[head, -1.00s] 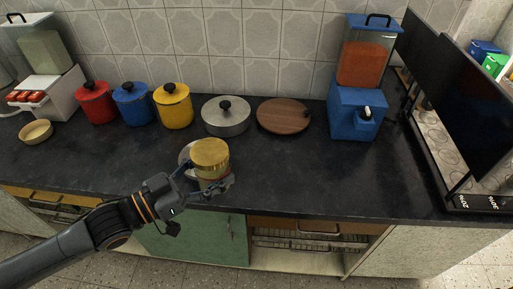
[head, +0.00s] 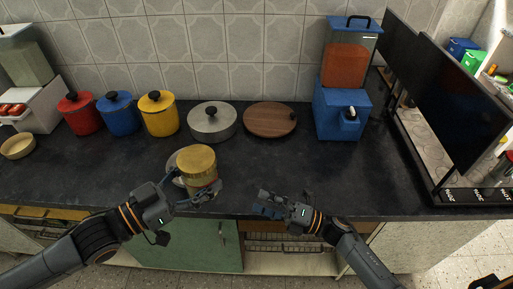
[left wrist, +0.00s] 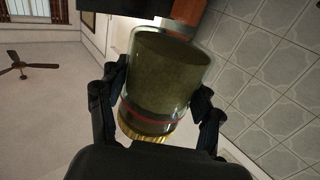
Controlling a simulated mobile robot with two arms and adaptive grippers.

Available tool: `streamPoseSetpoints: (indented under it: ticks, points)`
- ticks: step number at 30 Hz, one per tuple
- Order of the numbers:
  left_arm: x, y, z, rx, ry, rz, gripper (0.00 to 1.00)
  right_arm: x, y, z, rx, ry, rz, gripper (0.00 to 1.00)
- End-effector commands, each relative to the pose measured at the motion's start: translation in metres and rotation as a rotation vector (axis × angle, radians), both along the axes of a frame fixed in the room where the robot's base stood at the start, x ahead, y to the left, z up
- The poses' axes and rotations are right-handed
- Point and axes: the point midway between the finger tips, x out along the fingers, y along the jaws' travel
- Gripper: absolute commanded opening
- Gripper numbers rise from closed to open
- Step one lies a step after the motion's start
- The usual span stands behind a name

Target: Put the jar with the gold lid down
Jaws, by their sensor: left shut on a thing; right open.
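The jar (head: 204,181) with its gold lid (head: 196,158) is upright in my left gripper (head: 197,184), near the front edge of the dark counter. The gripper's two fingers are shut on its sides. In the left wrist view the jar (left wrist: 168,75) fills the space between the fingers, its greenish contents showing through the glass. I cannot tell whether its base touches the counter. My right gripper (head: 262,202) is open and empty, to the right of the jar at the counter's front edge.
Red (head: 80,115), blue (head: 119,115) and yellow (head: 159,115) canisters, a lidded pot (head: 212,125), a wooden round lid (head: 268,120) and a blue dispenser (head: 340,108) line the back. The counter right of the jar is clear.

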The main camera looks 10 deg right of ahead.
Motion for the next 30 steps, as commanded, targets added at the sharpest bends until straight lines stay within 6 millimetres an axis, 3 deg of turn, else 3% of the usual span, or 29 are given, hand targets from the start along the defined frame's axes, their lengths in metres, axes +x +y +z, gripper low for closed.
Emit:
streamPoseSetpoints:
  ticks: [1,6,12,15,20,25,30]
  points:
    - [0.0,0.0,0.002,-0.003,-0.003,-0.001,0.16,0.002,0.004,0.034,-0.067,-0.127,0.059,1.0]
    - [0.0,0.0,0.002,-0.003,-0.003,-0.001,0.16,-0.005,0.014,0.125,-0.343,-0.506,0.208,1.0]
    - [0.0,0.0,0.002,-0.003,-0.003,-0.001,0.16,-0.022,0.018,0.197,-0.667,-0.862,0.281,1.0]
    - [0.0,0.0,0.002,-0.003,-0.003,-0.001,0.16,-0.029,0.017,0.218,-0.788,-0.981,0.289,1.0]
    - [0.0,0.0,0.002,-0.003,-0.003,-0.001,0.16,-0.036,0.017,0.235,-0.9,-1.086,0.287,1.0]
    - [0.0,0.0,0.002,-0.003,-0.003,-0.001,0.16,-0.035,0.025,0.236,-0.925,-1.109,0.283,1.0]
    - [0.0,0.0,0.002,-0.003,-0.003,-0.001,0.16,-0.029,0.051,0.229,-0.919,-1.111,0.284,1.0]
